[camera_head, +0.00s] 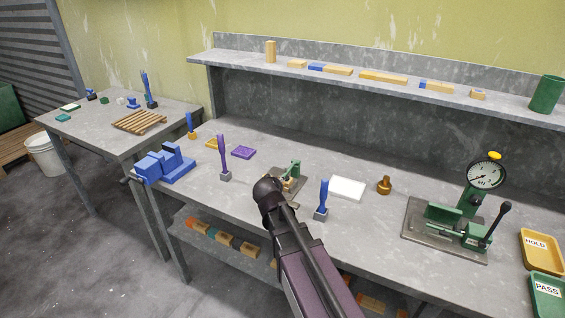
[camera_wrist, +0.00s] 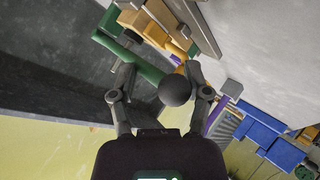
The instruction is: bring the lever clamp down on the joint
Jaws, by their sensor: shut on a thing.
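The small green lever clamp (camera_head: 294,168) stands on a base plate on the bench, partly hidden behind my arm. In the wrist view its green lever (camera_wrist: 129,52) slants to a black ball knob (camera_wrist: 174,90). My gripper (camera_wrist: 160,78) has one finger on each side of the lever's knob end and is shut on the lever. Light wooden pieces of the joint (camera_wrist: 143,25) show beyond the lever. Whether the clamp's pad touches the joint is hidden.
A blue vise (camera_head: 164,165) and a purple-handled tool (camera_head: 223,158) are left on the bench. A blue-handled tool (camera_head: 322,198) stands close right of my arm.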

